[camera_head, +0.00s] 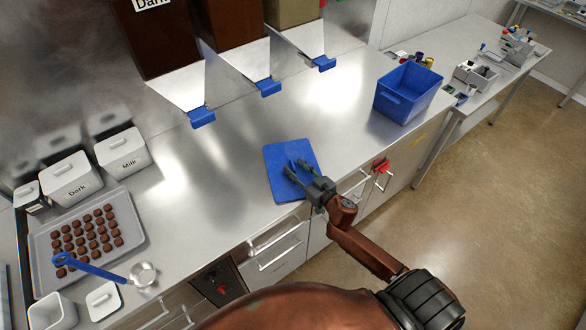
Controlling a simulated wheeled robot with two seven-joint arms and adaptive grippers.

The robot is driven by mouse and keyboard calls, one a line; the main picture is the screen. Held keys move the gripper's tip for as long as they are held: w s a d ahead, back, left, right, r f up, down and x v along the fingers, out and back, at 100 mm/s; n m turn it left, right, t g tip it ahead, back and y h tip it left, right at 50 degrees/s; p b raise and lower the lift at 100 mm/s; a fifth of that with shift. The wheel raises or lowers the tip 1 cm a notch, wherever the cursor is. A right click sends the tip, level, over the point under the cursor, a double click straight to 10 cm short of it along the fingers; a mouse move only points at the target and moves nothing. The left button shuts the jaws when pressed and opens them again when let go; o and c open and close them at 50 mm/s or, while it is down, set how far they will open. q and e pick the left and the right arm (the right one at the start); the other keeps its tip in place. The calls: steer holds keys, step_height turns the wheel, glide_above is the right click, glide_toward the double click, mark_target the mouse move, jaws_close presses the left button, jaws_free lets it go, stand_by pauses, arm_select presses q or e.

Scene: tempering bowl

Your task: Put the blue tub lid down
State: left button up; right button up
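The blue tub lid (280,155) appears to lie flat on the steel counter near its front edge. My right gripper (297,167) is over the lid, its two dark fingers spread apart with blue surface showing between them. Whether the fingertips touch the lid is hard to tell. The open blue tub (411,92) stands on the counter to the right of the lid, with nothing over its top. My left gripper is not in view.
Chocolate dispensers with blue spouts (268,87) hang at the back. A tray of chocolates (45,245), a blue-handled ladle (92,267) and white containers (70,183) are at left. The counter's middle (205,185) is clear. A red valve (381,165) is at the front edge.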

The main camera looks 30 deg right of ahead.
jaws_close()
stand_by(0.4)
steer(key=shift+r, duration=0.15)
steer(key=shift+r, duration=0.6)
steer(key=s+a+r+p, duration=0.3)
steer(key=s+r, duration=0.8)
steer(key=s, duration=0.2)
steer(key=shift+s+a+r, duration=0.15)
steer(key=shift+s+r, duration=0.15)
steer(key=shift+s, duration=0.05)
